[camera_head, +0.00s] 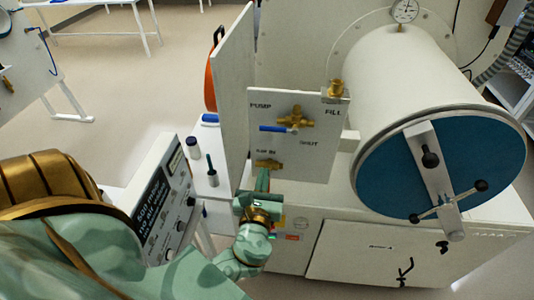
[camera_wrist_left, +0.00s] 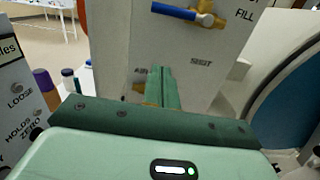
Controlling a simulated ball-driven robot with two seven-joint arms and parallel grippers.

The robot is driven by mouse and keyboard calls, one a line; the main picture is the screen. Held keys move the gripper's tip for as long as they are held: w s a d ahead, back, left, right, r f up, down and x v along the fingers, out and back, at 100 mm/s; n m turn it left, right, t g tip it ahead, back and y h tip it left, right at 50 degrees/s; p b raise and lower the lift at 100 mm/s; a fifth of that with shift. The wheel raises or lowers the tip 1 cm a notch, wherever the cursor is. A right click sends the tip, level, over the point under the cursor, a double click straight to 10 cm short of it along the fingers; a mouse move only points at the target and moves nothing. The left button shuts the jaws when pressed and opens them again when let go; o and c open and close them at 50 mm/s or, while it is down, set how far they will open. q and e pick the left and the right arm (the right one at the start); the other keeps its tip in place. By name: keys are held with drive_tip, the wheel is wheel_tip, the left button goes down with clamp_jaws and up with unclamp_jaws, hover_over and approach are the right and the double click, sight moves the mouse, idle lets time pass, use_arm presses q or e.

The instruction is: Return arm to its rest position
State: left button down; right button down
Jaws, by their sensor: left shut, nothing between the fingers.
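My left gripper (camera_head: 262,180) is in front of the lower part of the white valve panel (camera_head: 318,165), just below a small brass fitting (camera_head: 268,164). Its green fingers are together with nothing between them. In the left wrist view the closed fingers (camera_wrist_left: 159,86) point at the panel and partly cover the lower label and brass fitting. I cannot tell whether the fingertips touch the panel. Above them is a brass valve with a blue handle (camera_head: 278,128), lying level between the PUMP, FILL and SHUT labels. My right gripper is not in view.
A large white cylinder with a blue round door (camera_head: 385,178) and dark clamp knobs stands right. A white upright board (camera_head: 232,90) is left of the panel. A sign box (camera_head: 160,205) and small bottles (camera_head: 193,147) stand left, near my arm. Open floor (camera_head: 120,85) lies beyond.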

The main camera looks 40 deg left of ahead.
use_arm(q)
drive_tip(key=v, duration=0.2)
drive_tip(key=shift+s+d+r, duration=0.1)
drive_tip(key=shift+s+d, duration=0.1)
drive_tip(key=shift+d, duration=0.05)
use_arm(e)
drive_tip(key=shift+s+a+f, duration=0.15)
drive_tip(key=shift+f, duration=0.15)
use_arm(q)
drive_tip(key=shift+d, duration=0.1)
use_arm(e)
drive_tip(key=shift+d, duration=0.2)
